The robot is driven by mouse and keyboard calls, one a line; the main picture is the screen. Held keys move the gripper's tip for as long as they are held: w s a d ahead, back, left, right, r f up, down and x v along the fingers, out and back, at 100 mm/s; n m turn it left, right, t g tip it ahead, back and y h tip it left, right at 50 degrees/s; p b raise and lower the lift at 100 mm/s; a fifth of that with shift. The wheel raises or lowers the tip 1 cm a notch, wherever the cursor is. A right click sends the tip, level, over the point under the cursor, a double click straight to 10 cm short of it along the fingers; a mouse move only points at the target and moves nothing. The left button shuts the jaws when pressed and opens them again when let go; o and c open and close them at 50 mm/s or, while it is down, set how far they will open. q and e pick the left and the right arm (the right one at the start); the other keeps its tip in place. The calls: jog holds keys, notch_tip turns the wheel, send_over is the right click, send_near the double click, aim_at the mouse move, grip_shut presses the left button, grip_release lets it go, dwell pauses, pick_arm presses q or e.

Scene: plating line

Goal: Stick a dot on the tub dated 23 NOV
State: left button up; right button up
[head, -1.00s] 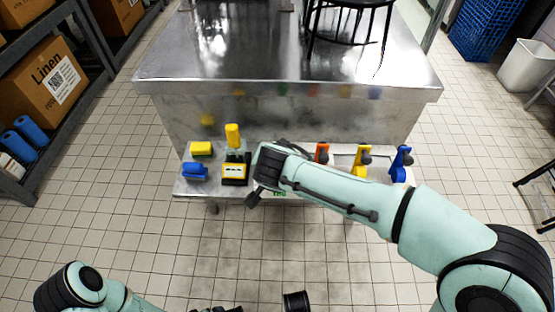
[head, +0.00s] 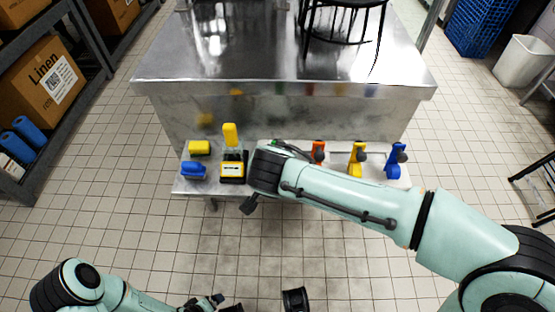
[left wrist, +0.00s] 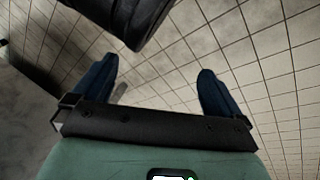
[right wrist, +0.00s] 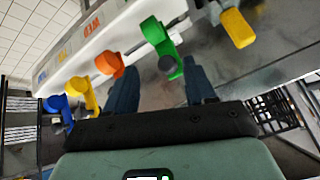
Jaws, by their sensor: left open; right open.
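No tub with a readable 23 NOV date shows in these views. Small coloured dispensers stand in a row on the steel ledge: orange (head: 319,150), yellow (head: 357,158) and blue (head: 396,160). A green one (right wrist: 163,48) shows in the right wrist view, ahead of and between the fingers of my right gripper (right wrist: 160,82). That gripper is open and empty; in the head view my arm hides it. My left gripper (left wrist: 157,70) is open and empty over the tiled floor, away from the ledge.
A black-and-yellow device (head: 232,170) with an upright yellow handle stands on the ledge. Shelving with boxes stands at left.

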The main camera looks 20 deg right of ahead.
pick_arm(q)
jog(key=r+p, duration=0.1)
jog(key=s+d+r, duration=0.1)
jog(key=shift+s+d+r+p, duration=0.1)
jog(key=shift+d+r+p, duration=0.1)
jog(key=shift+r+p, duration=0.15)
pick_arm(e)
jog(key=v, duration=0.8)
jog(key=shift+s, duration=0.15)
